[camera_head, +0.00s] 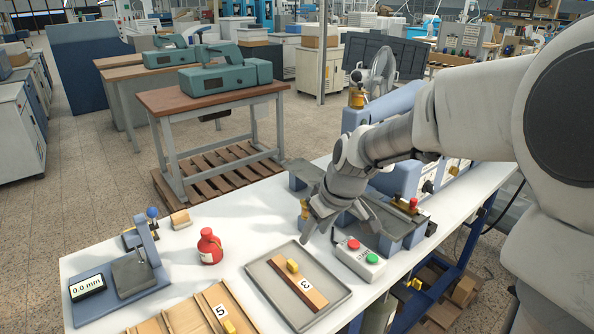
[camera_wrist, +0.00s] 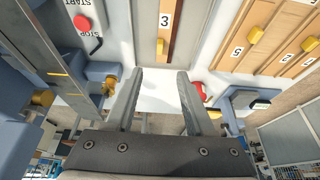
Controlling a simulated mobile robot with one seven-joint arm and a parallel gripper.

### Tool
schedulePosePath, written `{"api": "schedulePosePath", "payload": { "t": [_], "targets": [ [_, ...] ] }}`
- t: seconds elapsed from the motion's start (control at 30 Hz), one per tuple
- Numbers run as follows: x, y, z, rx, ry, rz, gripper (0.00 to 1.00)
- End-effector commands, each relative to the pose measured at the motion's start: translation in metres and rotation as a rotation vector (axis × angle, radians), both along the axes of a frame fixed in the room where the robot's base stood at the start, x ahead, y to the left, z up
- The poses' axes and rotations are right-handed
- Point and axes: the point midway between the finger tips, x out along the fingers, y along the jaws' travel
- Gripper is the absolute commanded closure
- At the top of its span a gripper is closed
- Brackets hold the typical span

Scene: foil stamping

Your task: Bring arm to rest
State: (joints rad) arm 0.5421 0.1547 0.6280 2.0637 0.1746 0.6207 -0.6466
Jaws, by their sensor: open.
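My arm reaches in from the right over the white bench (camera_head: 215,278) in the head view. My gripper (camera_head: 318,232) hangs beside the blue-grey stamping press (camera_head: 408,183), above the bench and behind the grey tray. In the wrist view my gripper (camera_wrist: 156,80) has its two fingers well apart, with nothing between them. A wooden piece labelled 3 (camera_head: 296,283) with a yellow knob lies in the grey tray (camera_head: 257,268). The labelled piece also shows in the wrist view (camera_wrist: 164,22), beyond the fingertips.
A start/stop button box (camera_head: 357,260) stands close to my gripper on the right. A red bottle (camera_head: 210,248), a gauge reading 0.0 mm (camera_head: 88,287) and a wooden rack with a piece labelled 5 (camera_head: 178,321) are to the left. Bare bench lies between bottle and press.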

Motion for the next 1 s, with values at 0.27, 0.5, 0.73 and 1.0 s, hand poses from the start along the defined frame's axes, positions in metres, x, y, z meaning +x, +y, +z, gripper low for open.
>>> {"api": "schedulePosePath", "payload": {
  "t": [0.27, 0.5, 0.73, 1.0],
  "targets": [
    [-0.045, -0.017, 0.029, -0.059, 0.007, -0.205, 0.46],
    [-0.108, -0.041, 0.067, -0.004, -0.019, -0.503, 0.46],
    [-0.169, -0.052, 0.086, -0.003, -0.070, -0.548, 0.46],
    [-0.214, -0.060, 0.088, 0.024, -0.098, -0.581, 0.46]
  ]
}}
